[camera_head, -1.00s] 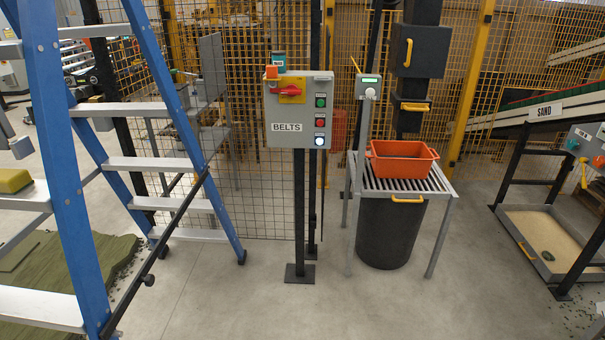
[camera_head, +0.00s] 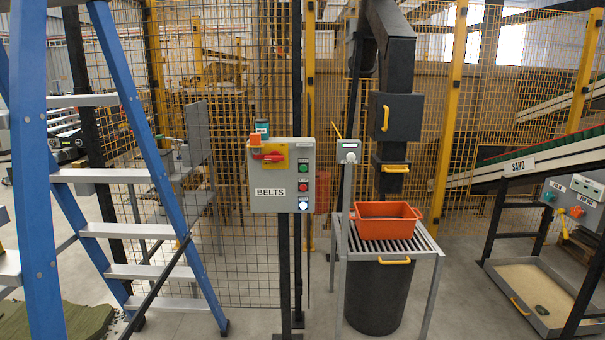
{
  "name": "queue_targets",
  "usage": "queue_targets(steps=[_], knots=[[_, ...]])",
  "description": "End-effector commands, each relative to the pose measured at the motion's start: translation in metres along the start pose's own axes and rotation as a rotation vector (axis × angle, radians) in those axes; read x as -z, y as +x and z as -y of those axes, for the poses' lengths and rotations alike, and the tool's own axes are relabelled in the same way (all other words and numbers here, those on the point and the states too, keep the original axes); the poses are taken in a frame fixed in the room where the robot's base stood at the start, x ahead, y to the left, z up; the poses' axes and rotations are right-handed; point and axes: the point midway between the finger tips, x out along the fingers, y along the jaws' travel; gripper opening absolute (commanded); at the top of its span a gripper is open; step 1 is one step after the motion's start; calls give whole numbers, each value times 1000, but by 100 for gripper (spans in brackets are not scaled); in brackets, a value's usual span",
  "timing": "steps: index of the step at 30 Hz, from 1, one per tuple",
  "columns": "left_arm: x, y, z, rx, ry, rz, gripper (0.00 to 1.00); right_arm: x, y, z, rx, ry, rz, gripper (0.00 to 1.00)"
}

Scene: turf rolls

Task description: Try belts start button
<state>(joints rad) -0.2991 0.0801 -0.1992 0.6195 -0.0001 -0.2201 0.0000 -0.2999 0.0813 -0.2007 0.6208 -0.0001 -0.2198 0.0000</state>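The grey BELTS control box (camera_head: 281,176) stands on a dark post in the middle of the head view. On its right side are a green button (camera_head: 304,168), a red button (camera_head: 304,187) and a white lit button (camera_head: 304,205) at the bottom. A red rotary handle (camera_head: 268,156) sits on a yellow plate at its upper left, with an orange piece (camera_head: 254,141) beside it. The small labels by the buttons are too small to read. Neither of my grippers is in view.
A blue stepladder (camera_head: 120,150) stands at the left. Right of the box are a slatted stand with an orange tub (camera_head: 386,220), a dark bin (camera_head: 374,295) and a small grey post unit (camera_head: 349,151). A SAND conveyor (camera_head: 518,168) stands at the right. Yellow mesh fencing runs behind.

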Motion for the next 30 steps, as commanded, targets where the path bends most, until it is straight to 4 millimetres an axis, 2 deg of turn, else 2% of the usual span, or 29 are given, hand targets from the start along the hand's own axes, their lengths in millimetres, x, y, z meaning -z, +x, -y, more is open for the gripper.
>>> queue_targets(steps=[11,18,30], knots=[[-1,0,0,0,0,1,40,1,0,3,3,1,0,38],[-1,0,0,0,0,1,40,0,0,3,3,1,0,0],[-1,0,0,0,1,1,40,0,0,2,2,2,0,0]])
